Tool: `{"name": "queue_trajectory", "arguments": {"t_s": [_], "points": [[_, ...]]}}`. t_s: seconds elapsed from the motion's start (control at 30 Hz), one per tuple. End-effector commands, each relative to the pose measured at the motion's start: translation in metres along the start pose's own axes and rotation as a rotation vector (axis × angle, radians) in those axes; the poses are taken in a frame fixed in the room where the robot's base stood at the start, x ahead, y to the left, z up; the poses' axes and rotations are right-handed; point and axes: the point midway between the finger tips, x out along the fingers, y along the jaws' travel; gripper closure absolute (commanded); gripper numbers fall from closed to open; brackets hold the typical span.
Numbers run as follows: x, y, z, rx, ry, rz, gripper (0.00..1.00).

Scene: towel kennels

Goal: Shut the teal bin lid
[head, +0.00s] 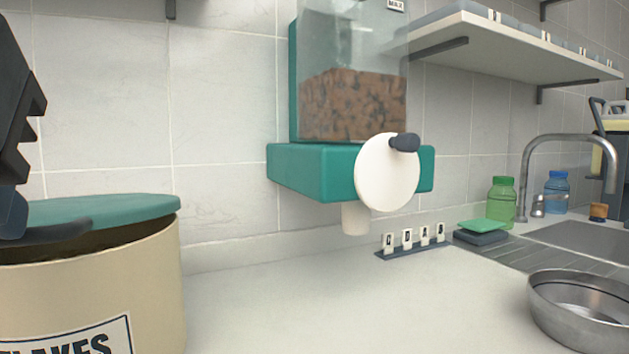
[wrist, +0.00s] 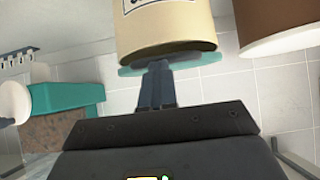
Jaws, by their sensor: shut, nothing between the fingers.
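The cream bin (head: 95,285) with a label ending in "LAKES" stands on the counter at the left of the head view. Its teal lid (head: 120,208) sits tilted above the rim, with a dark gap under it. A dark flat piece shows at the lid's near edge; I cannot tell what it belongs to. My gripper (head: 12,210) is at the left edge, over the lid. In the wrist view the bin (wrist: 168,28) appears upside down, and my shut, empty gripper (wrist: 157,68) overlaps the teal lid (wrist: 205,60); contact is unclear.
A teal dispenser (head: 315,170) with a white knob is on the wall. A rack of lettered tags (head: 425,248), a sponge (head: 482,226), a metal bowl (head: 580,300) and a sink are to the right. A brown container (wrist: 285,25) is beside the bin. The middle counter is clear.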

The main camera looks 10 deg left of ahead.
Motion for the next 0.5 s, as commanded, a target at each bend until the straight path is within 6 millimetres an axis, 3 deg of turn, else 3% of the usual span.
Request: {"name": "queue_trajectory", "arguments": {"t_s": [0.03, 0.2, 0.5], "points": [[0.009, 0.001, 0.012, -0.003, 0.024, 0.004, 1.0], [0.015, 0.0, 0.023, -0.004, 0.082, 0.0, 1.0], [0.015, -0.001, 0.025, -0.004, 0.101, -0.004, 1.0]]}}
